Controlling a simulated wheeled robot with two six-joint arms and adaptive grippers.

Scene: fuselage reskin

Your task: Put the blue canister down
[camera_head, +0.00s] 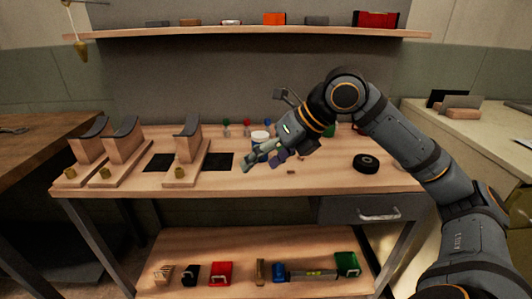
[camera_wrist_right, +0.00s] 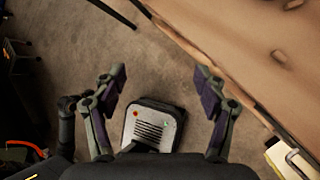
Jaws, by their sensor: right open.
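A small canister (camera_head: 260,136) with a pale top and some blue below it stands upright on the workbench top, near the middle of the head view. My right gripper hides its lower part. My right gripper (camera_head: 262,162) is open and in front of the canister, towards the bench's front edge. The canister does not show in that view. My left gripper is not in view.
Several wooden stands with dark curved tops occupy the workbench (camera_head: 330,178) on the left, beside dark squares. A black tape roll (camera_head: 365,162) lies right. Small coloured items stand behind the gripper. A loaded shelf (camera_head: 240,33) hangs above.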

